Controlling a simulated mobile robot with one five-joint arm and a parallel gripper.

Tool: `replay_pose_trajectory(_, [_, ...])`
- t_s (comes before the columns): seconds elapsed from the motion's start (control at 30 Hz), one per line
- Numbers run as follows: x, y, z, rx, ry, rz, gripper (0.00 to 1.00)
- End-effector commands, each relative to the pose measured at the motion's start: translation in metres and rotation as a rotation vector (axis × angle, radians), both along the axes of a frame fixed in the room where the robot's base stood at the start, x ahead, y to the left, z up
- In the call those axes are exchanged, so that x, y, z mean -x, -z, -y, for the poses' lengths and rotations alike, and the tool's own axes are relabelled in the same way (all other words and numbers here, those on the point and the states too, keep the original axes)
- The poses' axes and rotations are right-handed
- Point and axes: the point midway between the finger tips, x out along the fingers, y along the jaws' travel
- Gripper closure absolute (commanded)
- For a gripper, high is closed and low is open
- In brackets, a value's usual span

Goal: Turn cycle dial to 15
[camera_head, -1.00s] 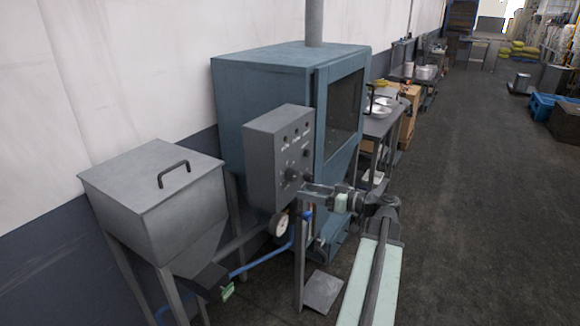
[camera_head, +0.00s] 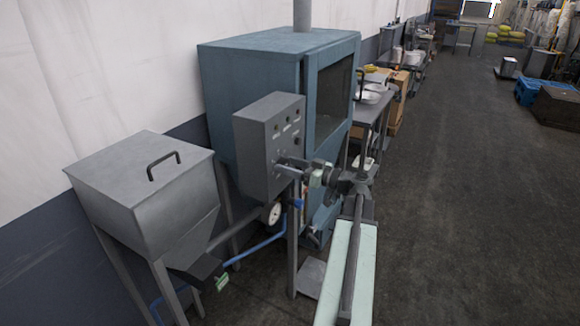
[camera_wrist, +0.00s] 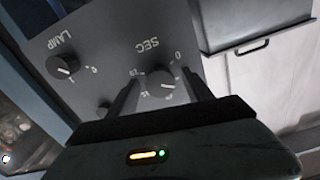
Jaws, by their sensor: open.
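The SEC dial (camera_wrist: 160,77), a round dark knob with a white pointer line, sits on the grey control box (camera_head: 262,150). In the wrist view the panel appears upside down. A 0 mark is at the dial's upper right and other small marks are at its left. I cannot tell exactly which mark the pointer meets. My gripper (camera_wrist: 163,80) is open, with one finger on each side of the dial. Contact with the knob cannot be told. In the head view my gripper (camera_head: 290,168) is at the panel face and hides the dial.
A LAMP knob (camera_wrist: 62,66) with 0 and 1 marks is left of the SEC dial. The control box stands before a blue cabinet (camera_head: 250,85). A grey hopper (camera_head: 150,195) stands at left. Open floor (camera_head: 450,200) lies to the right.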

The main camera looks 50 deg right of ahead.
Motion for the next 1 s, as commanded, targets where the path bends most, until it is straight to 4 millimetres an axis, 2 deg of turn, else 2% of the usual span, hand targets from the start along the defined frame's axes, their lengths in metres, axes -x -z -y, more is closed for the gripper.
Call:
replay_pose_trajectory(0.07, [0.0004,0.0,0.0001,0.0,0.0,0.0,0.41])
replay_pose_trajectory(0.2, [0.0006,0.0,0.0004,0.0,0.0,0.0,0.8])
replay_pose_trajectory(0.27, [0.0007,0.0,0.0005,0.0,0.0,0.0,0.97])
replay_pose_trajectory(0.3, [0.0008,0.0,0.0005,0.0,0.0,0.0,1.0])
replay_pose_trajectory(0.67, [0.0026,0.0002,0.0022,-0.063,0.003,-0.016,1.0])
replay_pose_trajectory(1.0, [0.0029,0.0001,0.0023,-0.316,0.004,-0.08,1.0])
